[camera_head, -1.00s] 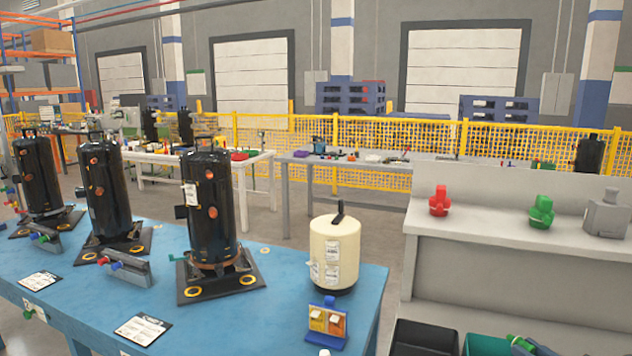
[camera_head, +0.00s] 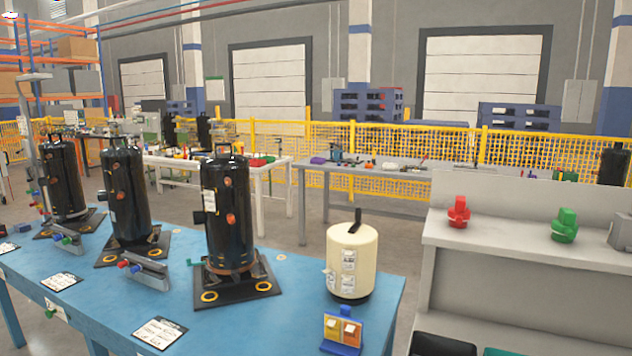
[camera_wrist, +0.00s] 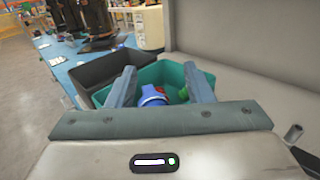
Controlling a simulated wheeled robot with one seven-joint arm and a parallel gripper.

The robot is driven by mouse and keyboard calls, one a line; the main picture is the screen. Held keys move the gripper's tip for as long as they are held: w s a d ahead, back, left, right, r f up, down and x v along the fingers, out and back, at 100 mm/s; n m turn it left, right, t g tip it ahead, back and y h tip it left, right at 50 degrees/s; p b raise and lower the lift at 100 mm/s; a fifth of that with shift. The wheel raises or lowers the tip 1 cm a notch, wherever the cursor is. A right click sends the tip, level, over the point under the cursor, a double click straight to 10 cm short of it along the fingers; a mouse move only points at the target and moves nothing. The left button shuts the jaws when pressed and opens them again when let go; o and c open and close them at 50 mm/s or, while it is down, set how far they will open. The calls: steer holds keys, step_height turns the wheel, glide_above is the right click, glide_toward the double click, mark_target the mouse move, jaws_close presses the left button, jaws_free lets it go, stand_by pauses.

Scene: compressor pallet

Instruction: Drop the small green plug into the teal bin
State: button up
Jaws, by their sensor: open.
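The teal bin (camera_wrist: 200,76) lies beyond my fingers in the wrist view; only its rim (camera_head: 497,352) shows at the bottom edge of the head view. My gripper (camera_wrist: 161,84) is open, its two blue-grey fingers spread over the bin's near side. Between and below the fingers, a blue round part (camera_wrist: 152,95), a bit of red and a small green piece (camera_wrist: 184,93) show in the bin. The green piece looks like the small green plug, but it is partly hidden behind the right finger. My gripper is not in the head view.
A black bin (camera_head: 443,344) stands left of the teal one. A grey shelf (camera_head: 520,236) above holds a red part (camera_head: 459,211) and a green part (camera_head: 564,225). The blue table (camera_head: 255,325) carries black compressors (camera_head: 229,215) and a cream tank (camera_head: 352,260).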

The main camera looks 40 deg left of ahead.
steer(key=v, duration=0.8)
steer(key=shift+s+d+p, duration=0.15)
steer(key=shift+d+p, duration=0.1)
steer(key=shift+p, duration=0.05)
steer(key=s+a+n+g+h+p, duration=0.3)
steer(key=s+n+g+h, duration=0.15)
steer(key=s+n, duration=0.2)
steer(key=s+a+n+g+h+p, duration=0.3)
steer(key=s+n+g, duration=0.2)
steer(key=s+n, duration=0.15)
steer(key=s+d+r+n+t+h+p, duration=0.3)
steer(key=d+r+n+h, duration=0.4)
steer(key=n, duration=0.3)
steer(key=shift+s+d+r+n+h+p, duration=0.35)
steer(key=shift+s+r+h+p, duration=0.4)
steer(key=shift+p, duration=0.35)
steer(key=shift+t, duration=0.25)
